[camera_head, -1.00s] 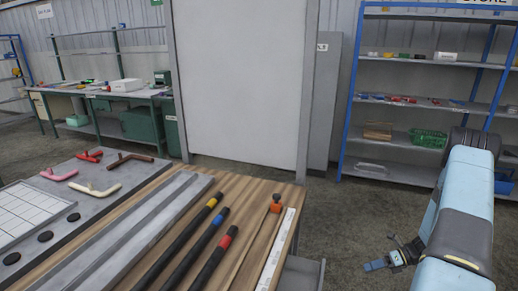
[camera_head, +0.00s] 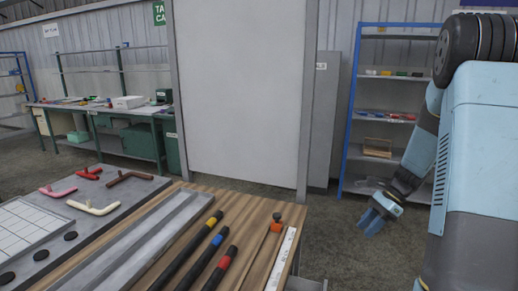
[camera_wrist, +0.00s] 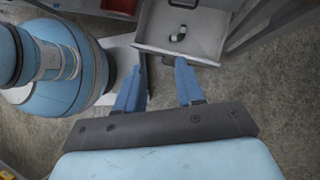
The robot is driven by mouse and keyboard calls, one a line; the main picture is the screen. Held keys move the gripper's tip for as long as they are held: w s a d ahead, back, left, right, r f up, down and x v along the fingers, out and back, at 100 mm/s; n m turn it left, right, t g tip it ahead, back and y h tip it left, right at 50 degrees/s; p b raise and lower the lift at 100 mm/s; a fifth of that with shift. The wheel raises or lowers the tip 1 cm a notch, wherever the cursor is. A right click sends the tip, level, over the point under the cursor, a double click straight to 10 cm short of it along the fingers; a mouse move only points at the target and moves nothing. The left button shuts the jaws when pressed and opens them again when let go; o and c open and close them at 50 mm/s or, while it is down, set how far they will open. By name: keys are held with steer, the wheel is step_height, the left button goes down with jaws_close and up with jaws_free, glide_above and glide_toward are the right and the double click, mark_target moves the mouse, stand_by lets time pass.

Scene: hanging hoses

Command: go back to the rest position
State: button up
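My gripper (camera_head: 372,224) hangs low at the right in the head view, to the right of the workbench and apart from it, over the floor in front of the blue shelf. In the wrist view my gripper (camera_wrist: 160,70) shows two blue fingers standing apart with nothing held between them. My light blue arm fills the right edge of the head view, with its dark joint at the top right. Below the fingers in the wrist view is an open grey drawer (camera_wrist: 160,48) holding a small dark and white item (camera_wrist: 179,36).
A white panel (camera_head: 243,90) and blue shelf (camera_head: 352,110) stand behind. Floor (camera_head: 325,240) between bench and shelf is clear.

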steer(key=s+a+r+n+t+h, duration=0.15)
steer(key=s+a+r+n, duration=0.25)
steer(key=r, duration=0.4)
steer(key=s+a+r+n+t+h, duration=0.1)
steer(key=s+a+r+n+h, duration=0.3)
steer(key=r, duration=0.4)
steer(key=s+a+r+n+t+h, duration=0.1)
steer(key=s+r+n+t, duration=0.1)
steer(key=s+r+n, duration=0.2)
steer(key=s+a+r+n+t, duration=0.2)
steer(key=s+r+n, duration=0.2)
steer(key=s, duration=0.7)
steer(key=shift+r+n+t+h, duration=0.3)
steer(key=shift+n+t+h, duration=0.05)
steer(key=shift+n, duration=0.45)
steer(key=shift+s, duration=0.15)
